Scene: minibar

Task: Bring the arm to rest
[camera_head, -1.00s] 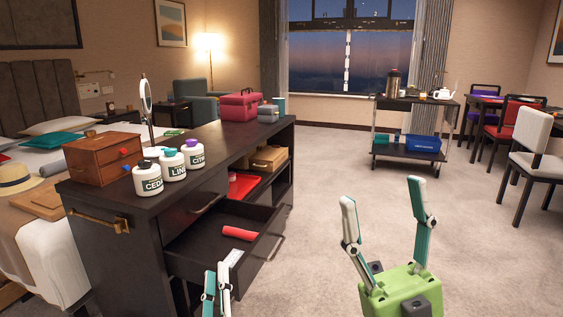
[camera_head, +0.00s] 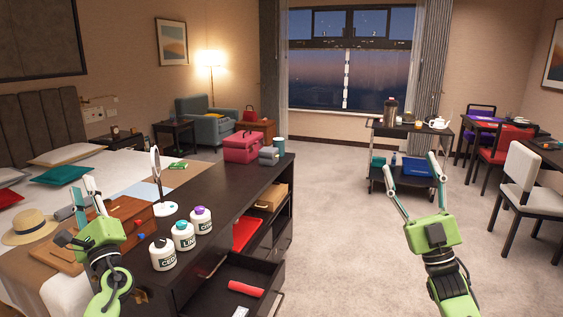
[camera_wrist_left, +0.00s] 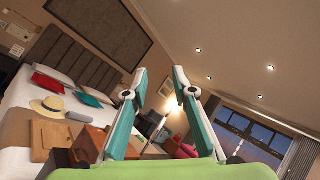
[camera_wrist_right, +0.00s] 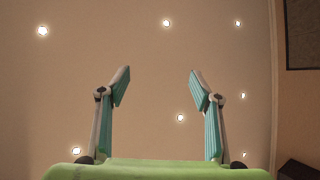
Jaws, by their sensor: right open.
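My left gripper (camera_head: 82,188) is raised at the left in the head view, its fingers pointing up in front of the bed and the brown wooden box. In the left wrist view its fingers (camera_wrist_left: 159,72) stand apart with nothing between them. My right gripper (camera_head: 411,165) is raised over the carpet at the right, fingers up and spread, in front of the far trolley. In the right wrist view its fingers (camera_wrist_right: 158,76) are wide apart and empty against the ceiling.
A dark cabinet (camera_head: 222,189) with three labelled bottles and an open drawer holding a red roll (camera_head: 246,288) stands between the arms. A straw hat (camera_head: 29,226) lies on the bed. A trolley (camera_head: 409,131) stands farther back. The carpet (camera_head: 340,220) between is clear.

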